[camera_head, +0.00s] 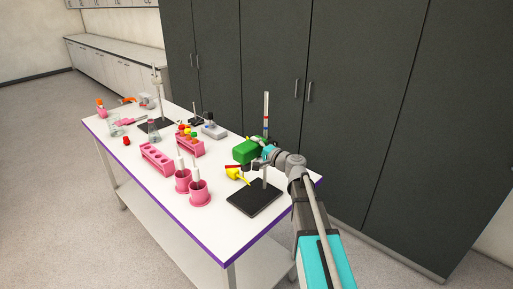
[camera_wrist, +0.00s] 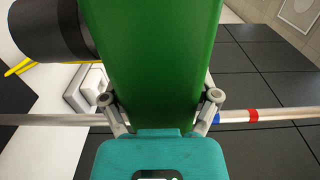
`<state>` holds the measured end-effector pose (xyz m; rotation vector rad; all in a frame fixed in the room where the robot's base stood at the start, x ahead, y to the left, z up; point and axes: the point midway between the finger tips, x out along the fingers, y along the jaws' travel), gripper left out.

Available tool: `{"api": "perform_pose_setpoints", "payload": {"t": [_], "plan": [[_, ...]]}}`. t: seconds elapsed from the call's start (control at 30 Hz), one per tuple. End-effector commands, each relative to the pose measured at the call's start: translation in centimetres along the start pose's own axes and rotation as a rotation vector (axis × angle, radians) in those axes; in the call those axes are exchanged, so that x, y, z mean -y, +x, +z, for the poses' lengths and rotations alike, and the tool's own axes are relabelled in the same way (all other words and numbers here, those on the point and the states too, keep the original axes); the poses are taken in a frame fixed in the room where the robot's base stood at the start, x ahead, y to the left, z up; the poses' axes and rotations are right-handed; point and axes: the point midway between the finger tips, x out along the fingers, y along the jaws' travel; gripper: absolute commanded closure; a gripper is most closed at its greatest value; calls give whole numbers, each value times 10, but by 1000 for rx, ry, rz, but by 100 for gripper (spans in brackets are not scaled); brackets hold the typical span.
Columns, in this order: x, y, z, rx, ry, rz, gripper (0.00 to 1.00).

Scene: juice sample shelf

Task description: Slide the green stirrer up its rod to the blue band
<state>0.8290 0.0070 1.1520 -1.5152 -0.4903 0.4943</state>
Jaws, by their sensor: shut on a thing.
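The green stirrer (camera_head: 246,151) is a boxy green body on an upright metal rod (camera_head: 266,103). In the wrist view the stirrer (camera_wrist: 152,60) fills the middle, with a dark cylinder (camera_wrist: 48,30) at its left. My gripper (camera_head: 267,152) is shut on the stirrer, with one finger on each side in the wrist view (camera_wrist: 160,99). The rod runs sideways there, hidden behind the stirrer. The blue band (camera_wrist: 216,117) shows just right of the stirrer, partly behind the right finger. A red band (camera_wrist: 253,115) is further along the rod.
The rod stands on a black base plate (camera_head: 256,198) on the white table (camera_head: 165,196). A yellow clamp (camera_head: 236,174) sits low by the rod. Pink racks (camera_head: 157,160) and pink holders (camera_head: 199,194) stand to the left. Dark cabinets (camera_head: 350,110) are close behind.

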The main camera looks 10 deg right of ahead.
Motion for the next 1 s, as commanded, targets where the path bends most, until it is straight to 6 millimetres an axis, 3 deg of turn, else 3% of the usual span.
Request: {"api": "perform_pose_setpoints", "payload": {"t": [0.1, 0.4, 0.8, 0.83, 0.93, 1.0], "plan": [[16, 1, -1, 0, 2, -4, 83], [38, 2, -1, 0, 2, -5, 83], [39, 2, -1, 0, 4, -5, 83], [39, 2, -1, 0, 4, -5, 20], [39, 2, -1, 0, 3, -5, 1], [39, 2, -1, 0, 3, -4, 0]]}}
